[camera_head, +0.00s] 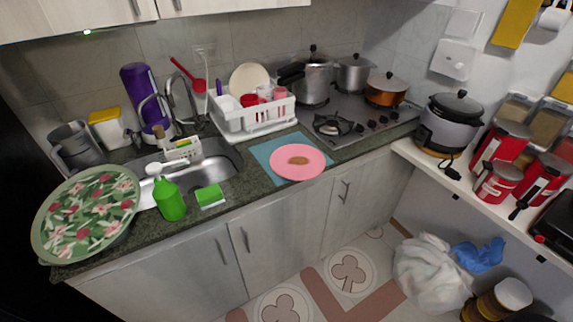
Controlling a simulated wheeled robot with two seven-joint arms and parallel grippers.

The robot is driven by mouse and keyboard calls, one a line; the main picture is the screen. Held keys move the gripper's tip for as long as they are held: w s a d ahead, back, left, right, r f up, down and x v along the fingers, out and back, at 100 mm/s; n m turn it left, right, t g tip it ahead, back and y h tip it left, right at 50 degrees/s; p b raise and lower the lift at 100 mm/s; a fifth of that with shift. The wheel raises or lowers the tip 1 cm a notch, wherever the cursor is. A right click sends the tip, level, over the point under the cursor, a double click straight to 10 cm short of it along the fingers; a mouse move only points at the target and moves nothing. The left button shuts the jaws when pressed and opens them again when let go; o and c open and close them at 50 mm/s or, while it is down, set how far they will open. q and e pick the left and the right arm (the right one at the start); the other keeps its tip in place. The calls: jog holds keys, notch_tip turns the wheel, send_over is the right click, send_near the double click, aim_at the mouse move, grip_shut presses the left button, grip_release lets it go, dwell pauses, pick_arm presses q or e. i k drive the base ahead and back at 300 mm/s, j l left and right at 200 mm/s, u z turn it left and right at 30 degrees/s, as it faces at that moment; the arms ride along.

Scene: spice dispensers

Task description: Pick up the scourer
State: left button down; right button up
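The scourer (210,196), a small block with a green top and a pale edge, lies on the dark counter at the front rim of the sink. It is just right of a green bottle (170,200) and appears apart from it. Neither of my grippers is in view, so nothing is seen touching the scourer.
The sink (218,165) is behind the scourer. A large floral tray (85,215) covers the counter's left end. A pink plate (300,161) on a blue mat and a white dish rack (250,115) stand to the right. Bare counter (245,186) shows right of the scourer.

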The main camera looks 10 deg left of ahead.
aim_at(211, 196)
jog(key=i+l+u, duration=0.15)
jog(key=u, duration=1.05)
